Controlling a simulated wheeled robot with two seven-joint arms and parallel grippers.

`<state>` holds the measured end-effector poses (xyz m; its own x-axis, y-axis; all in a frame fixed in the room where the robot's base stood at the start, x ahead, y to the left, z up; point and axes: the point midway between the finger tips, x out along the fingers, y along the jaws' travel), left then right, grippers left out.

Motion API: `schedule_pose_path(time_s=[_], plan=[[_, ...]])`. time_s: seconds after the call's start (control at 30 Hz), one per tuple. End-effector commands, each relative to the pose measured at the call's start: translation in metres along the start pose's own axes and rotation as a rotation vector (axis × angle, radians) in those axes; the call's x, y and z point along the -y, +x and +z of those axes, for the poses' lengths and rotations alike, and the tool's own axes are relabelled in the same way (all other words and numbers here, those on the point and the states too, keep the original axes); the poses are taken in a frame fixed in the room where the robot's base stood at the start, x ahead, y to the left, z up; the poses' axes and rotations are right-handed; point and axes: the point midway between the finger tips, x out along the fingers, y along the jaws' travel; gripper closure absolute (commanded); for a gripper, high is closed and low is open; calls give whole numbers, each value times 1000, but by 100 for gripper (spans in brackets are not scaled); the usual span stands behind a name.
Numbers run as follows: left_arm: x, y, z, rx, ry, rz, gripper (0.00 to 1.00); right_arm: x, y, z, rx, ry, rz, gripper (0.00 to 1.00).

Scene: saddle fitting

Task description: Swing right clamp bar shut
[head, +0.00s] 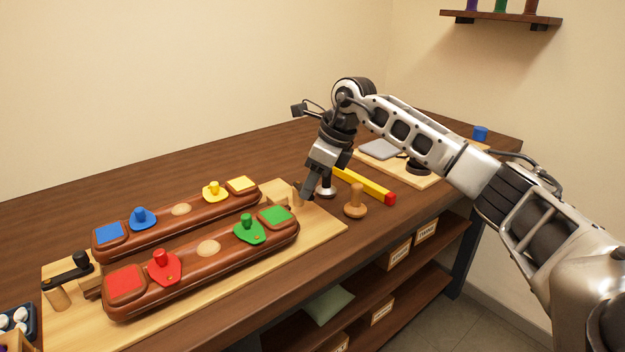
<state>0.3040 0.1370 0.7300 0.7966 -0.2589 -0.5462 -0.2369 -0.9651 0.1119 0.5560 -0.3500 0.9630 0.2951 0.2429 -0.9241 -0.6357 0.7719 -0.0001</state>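Two brown leather saddle pieces lie side by side on a light wooden board (325,228). The front piece (205,272) carries red and green parts; the rear piece (175,222) carries blue and yellow parts. My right gripper (307,190) points down at the board's right end, close to a wooden post (297,196) there. The right clamp bar is largely hidden by the gripper, so I cannot tell its angle or whether the fingers touch it. The finger gap does not show. The left clamp bar (66,276), black with a knob, is at the board's left end. My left gripper is out of view.
A metal-based tool (326,189) stands just right of the gripper, and a wooden-handled tool (355,202) stands nearer the front edge. A yellow bar with red end (365,186) lies behind them. A second board (432,178) is farther right. The table behind the saddle pieces is clear.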

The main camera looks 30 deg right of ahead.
Motion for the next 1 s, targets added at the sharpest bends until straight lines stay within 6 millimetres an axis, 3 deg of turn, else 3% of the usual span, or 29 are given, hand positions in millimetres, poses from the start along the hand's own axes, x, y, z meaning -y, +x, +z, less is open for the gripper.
schedule_pose_path(time_s=[0.2, 0.33, 0.37, 0.73, 1.0], plan=[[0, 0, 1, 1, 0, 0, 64, 0, 0, 0, 0, 0, 0, 60], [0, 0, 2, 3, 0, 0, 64, 0, 0, 0, 0, 0, 0, 96], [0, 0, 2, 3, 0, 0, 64, 0, 0, 0, 0, 0, 0, 100], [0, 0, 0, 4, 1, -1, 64, -2, 0, 2, 0, 34, -15, 100], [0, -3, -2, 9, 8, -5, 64, -9, 2, 9, 1, 182, -77, 100]])
